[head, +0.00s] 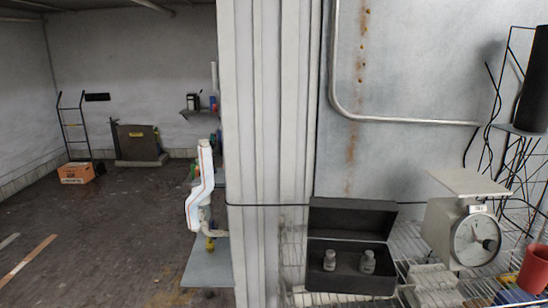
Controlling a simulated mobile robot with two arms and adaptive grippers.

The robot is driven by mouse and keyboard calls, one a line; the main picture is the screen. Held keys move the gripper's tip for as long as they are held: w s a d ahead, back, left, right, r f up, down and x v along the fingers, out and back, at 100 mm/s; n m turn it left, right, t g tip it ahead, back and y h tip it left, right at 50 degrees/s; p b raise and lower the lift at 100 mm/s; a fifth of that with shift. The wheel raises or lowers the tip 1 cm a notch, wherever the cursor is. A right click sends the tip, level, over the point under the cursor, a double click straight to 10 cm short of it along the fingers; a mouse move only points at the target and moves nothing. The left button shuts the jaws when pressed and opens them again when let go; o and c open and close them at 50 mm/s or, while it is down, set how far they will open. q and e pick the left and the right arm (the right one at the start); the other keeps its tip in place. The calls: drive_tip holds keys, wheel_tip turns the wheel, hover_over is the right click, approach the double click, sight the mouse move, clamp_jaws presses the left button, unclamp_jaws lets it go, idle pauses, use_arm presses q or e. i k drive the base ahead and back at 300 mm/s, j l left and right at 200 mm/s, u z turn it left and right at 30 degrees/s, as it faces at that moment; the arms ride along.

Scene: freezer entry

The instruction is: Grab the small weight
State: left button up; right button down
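An open dark case (351,218) with its lid raised stands on the wire shelf at the lower middle right of the head view. Inside it are two small grey metal weights with knobbed tops, a left one (329,261) and a right one (367,263). Both stand upright and apart from each other. They look close in size; the left one seems slightly slimmer, but I cannot tell surely which is smaller. Neither of my grippers is in view.
A dial scale (468,233) stands right of the case on the wire shelf (405,232). A red cup (534,270) is at the far right. A pale pillar (268,130) borders the shelf on the left. Open floor (110,235) lies beyond, with an orange box (76,173).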

sight(330, 261)
drive_tip(key=i+j+u, duration=0.1)
drive_tip(key=j, duration=0.3)
drive_tip(key=i+j+u, duration=0.15)
drive_tip(key=j, duration=0.3)
drive_tip(key=i+j+u, duration=0.35)
drive_tip(key=i+j, duration=0.15)
drive_tip(key=i+j+u, duration=0.35)
drive_tip(key=i, duration=0.25)
drive_tip(key=i+j+z, duration=0.1)
drive_tip(key=i+z, duration=0.15)
drive_tip(key=i, duration=0.2)
drive_tip(key=i+j+z, duration=0.25)
drive_tip(key=i, duration=0.2)
drive_tip(key=i+z, duration=0.2)
drive_tip(key=z, duration=0.3)
drive_tip(key=i+j+z, duration=0.15)
drive_tip(key=z, duration=0.3)
drive_tip(key=i+j+z, duration=0.2)
drive_tip(key=z, duration=0.3)
drive_tip(key=i+j+z, duration=0.1)
drive_tip(key=j+z, duration=0.15)
drive_tip(key=z, duration=0.2)
drive_tip(key=i+j+z, duration=0.15)
drive_tip(key=j+z, duration=0.15)
drive_tip(key=z, duration=0.2)
drive_tip(key=j+z, duration=0.35)
drive_tip(key=z, duration=0.15)
drive_tip(key=j+z, duration=0.8)
drive_tip(key=z, duration=0.15)
